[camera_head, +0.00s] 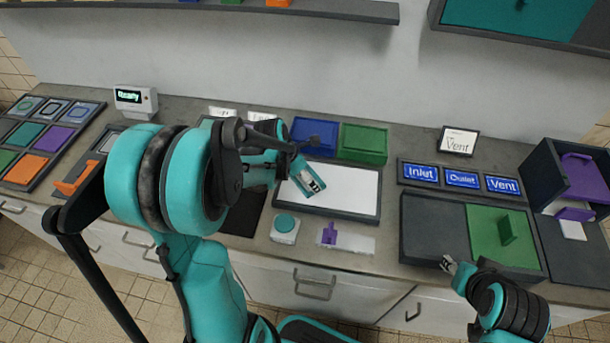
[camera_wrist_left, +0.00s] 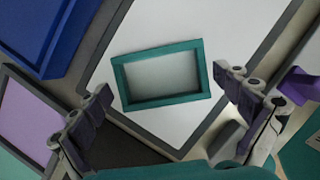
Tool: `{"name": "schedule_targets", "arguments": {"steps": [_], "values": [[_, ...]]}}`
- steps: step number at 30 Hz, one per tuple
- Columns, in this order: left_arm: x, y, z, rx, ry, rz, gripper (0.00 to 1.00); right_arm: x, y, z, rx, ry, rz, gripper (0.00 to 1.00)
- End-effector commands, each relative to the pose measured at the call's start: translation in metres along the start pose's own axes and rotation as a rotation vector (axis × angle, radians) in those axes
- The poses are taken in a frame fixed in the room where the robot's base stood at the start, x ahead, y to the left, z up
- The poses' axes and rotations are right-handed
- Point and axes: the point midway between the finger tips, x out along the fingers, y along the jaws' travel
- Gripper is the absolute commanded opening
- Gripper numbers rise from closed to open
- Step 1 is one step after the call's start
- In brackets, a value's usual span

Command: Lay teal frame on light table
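The light table (camera_head: 350,190) is a white panel in a dark grey rim at the middle of the counter. The teal frame (camera_wrist_left: 160,101) is a rectangular ring, seen over the white panel (camera_wrist_left: 190,25) in the left wrist view, with white showing through it. It appears to lie flat on the panel, slightly turned to its edges.
Blue (camera_head: 315,136) and green (camera_head: 364,144) boxes stand behind the light table. A teal button box (camera_head: 285,229) and a purple switch (camera_head: 329,235) are in front. A dark tray with a green panel (camera_head: 490,230) is to the right. Coloured tiles lie far left.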

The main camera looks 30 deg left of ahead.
Motion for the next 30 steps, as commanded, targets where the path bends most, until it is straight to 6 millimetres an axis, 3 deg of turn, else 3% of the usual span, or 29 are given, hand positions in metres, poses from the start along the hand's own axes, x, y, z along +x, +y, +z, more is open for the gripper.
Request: {"name": "schedule_targets", "arguments": {"steps": [8,11,21,30], "values": [[-0.004,0.0,0.002,0.0,0.0,0.0,1.0,-0.004,0.0,-0.003,0.0,0.0,0.0,0.4],[-0.018,0.0,0.002,-0.002,0.0,0.001,1.0,-0.007,0.0,-0.005,0.0,0.0,0.0,0.4],[-0.092,0.0,0.002,-0.002,0.001,0.0,1.0,-0.029,0.0,-0.021,0.0,0.0,0.0,0.4],[-0.123,-0.003,0.002,0.029,0.001,0.003,1.0,-0.035,0.0,-0.025,0.0,0.0,0.0,0.4]]}}
